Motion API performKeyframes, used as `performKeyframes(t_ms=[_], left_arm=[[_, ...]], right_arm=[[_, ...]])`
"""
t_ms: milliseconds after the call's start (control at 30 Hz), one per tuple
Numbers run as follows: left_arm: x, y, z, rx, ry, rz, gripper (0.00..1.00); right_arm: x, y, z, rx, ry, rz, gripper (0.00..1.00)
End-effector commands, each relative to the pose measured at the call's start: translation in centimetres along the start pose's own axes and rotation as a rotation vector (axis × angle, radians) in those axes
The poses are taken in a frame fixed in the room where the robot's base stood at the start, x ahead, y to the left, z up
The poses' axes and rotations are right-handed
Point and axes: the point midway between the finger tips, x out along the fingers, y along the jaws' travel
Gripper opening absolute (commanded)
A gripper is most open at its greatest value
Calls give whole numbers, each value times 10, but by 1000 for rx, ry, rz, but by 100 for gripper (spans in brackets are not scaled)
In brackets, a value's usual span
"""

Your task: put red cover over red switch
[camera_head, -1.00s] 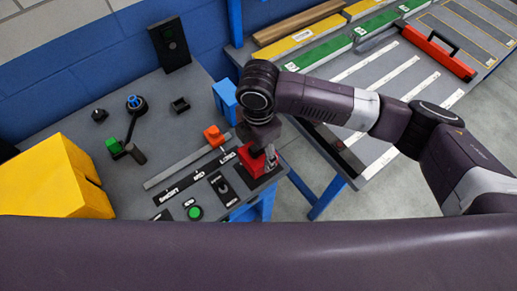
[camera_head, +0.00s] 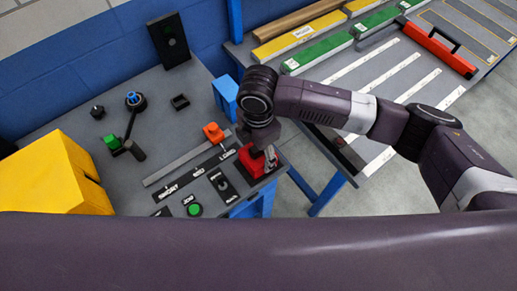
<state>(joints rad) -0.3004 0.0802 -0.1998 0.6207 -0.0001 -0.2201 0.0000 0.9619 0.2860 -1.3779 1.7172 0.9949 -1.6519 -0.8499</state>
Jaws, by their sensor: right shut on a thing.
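The red cover (camera_head: 253,163) is at the right end of the grey panel table, on a dark base plate. The red switch cannot be told apart from it; it may be hidden by the cover or by my gripper. My right gripper (camera_head: 268,158) points down at the red cover from above, with its fingers close against it, shut on it. The wrist hides part of the fingers and of the cover. My left gripper is not in view.
Beside the cover are a slider with an orange knob (camera_head: 213,133), a green button (camera_head: 194,210) and a blue block (camera_head: 226,97). A yellow box (camera_head: 50,178) stands at left.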

Motion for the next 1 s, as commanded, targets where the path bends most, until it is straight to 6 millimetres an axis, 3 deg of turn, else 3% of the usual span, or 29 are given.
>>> performKeyframes(t_ms=[467,500,667,1000], left_arm=[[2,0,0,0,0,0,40],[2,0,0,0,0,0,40],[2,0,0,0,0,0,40],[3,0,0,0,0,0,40]], right_arm=[[12,0,0,0,-1,1,31],[12,0,0,0,-1,1,59],[12,0,0,0,-1,0,77],[12,0,0,0,-1,0,78]])
